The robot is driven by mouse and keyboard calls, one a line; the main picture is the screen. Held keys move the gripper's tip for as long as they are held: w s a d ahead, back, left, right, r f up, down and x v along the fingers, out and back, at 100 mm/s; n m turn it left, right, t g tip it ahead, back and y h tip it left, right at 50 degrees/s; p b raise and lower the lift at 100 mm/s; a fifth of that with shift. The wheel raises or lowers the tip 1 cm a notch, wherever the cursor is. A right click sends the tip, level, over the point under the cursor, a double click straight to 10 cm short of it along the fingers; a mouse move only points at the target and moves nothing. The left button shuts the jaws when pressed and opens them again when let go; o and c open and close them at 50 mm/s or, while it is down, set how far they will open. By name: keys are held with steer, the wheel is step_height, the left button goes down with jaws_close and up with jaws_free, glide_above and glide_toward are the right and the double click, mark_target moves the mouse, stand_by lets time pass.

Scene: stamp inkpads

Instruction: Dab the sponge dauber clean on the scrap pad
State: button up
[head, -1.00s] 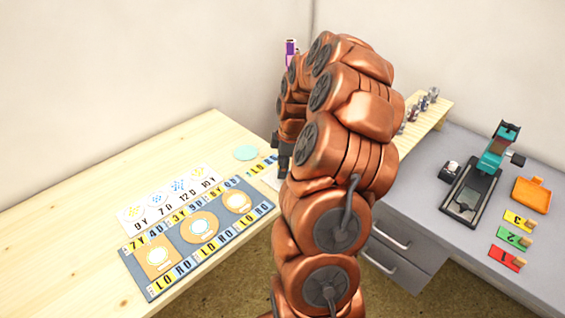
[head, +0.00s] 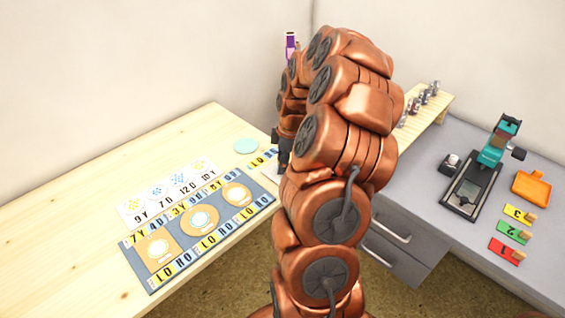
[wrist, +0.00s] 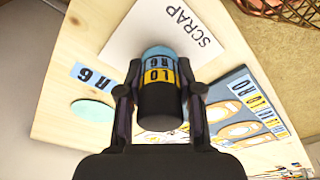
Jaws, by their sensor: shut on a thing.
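My gripper (wrist: 160,98) is shut on the sponge dauber (wrist: 158,100), gripping it from both sides. The dauber has a black body, a yellow-and-blue letter label and a light blue far end. The white scrap pad (wrist: 190,30), marked SCRAP, lies on the wooden table beyond the dauber. The dauber's far end overlaps the pad in the wrist view; I cannot tell whether it touches. In the head view, my arm hides the dauber and most of the pad.
A pale green disc (head: 246,145) and a blue label strip lie near the pad. A blue-grey board (head: 142,268) with tan shapes and a white card (head: 130,213) lie on the wooden table (head: 60,235). A grey desk (head: 415,185) with a stamping press (head: 475,180) stands right.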

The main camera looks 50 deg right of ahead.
steer(key=shift+f+b, duration=0.5)
stand_by(1.8)
steer(key=shift+r, duration=0.75)
steer(key=shift+r, duration=2.2)
steer(key=shift+f, duration=0.15)
steer(key=shift+f+b, duration=0.85)
steer(key=shift+f, duration=1.3)
steer(key=shift+f+b, duration=0.5)
steer(key=shift+f, duration=0.15)
